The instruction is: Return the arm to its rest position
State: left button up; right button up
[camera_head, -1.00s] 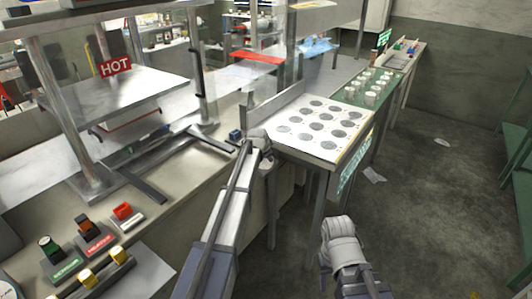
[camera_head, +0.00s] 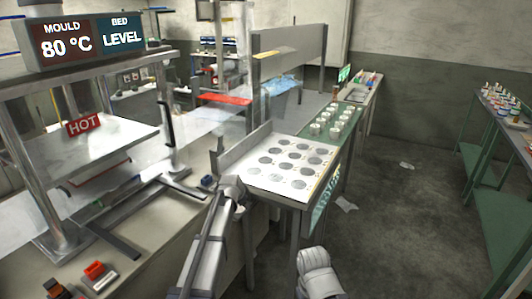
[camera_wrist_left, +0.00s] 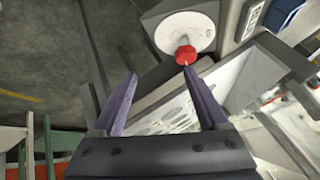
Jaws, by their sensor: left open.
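My left arm comes up from the bottom of the head view, and its far end is beside the near left corner of a white sheet (camera_head: 300,184) with grey round patches. Its fingers are hard to make out there. In the left wrist view my left gripper (camera_wrist_left: 160,78) is open, with two purple fingers apart and nothing between them. Part of a patterned white sheet shows behind the fingers. My right arm shows only as a pale link at the bottom of the head view; its gripper is not seen.
A press with a HOT sign (camera_head: 83,125) and a grey plate stands left, under a display (camera_head: 85,42) reading 80 °C and LEVEL. A green mat (camera_head: 331,124) with several white cups lies beyond the sheet. Green shelving (camera_head: 490,150) stands right. The floor between is mostly clear.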

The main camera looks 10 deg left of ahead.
pick_arm(q)
jog(key=s+d+n+g, duration=0.1)
jog(key=s+d, duration=0.4)
jog(key=s, duration=0.8)
jog(key=s+d+f+n+g+p, duration=0.1)
jog(key=s+d+g, duration=0.3)
jog(key=s, duration=0.9)
jog(key=s+d+f+n+g+y, duration=0.1)
jog(key=s+d, duration=0.6)
jog(key=s, duration=0.7)
jog(key=shift+d+f+n+g+p, duration=0.25)
jog(key=shift+n+g+p, duration=0.1)
jog(key=shift+n+g, duration=0.5)
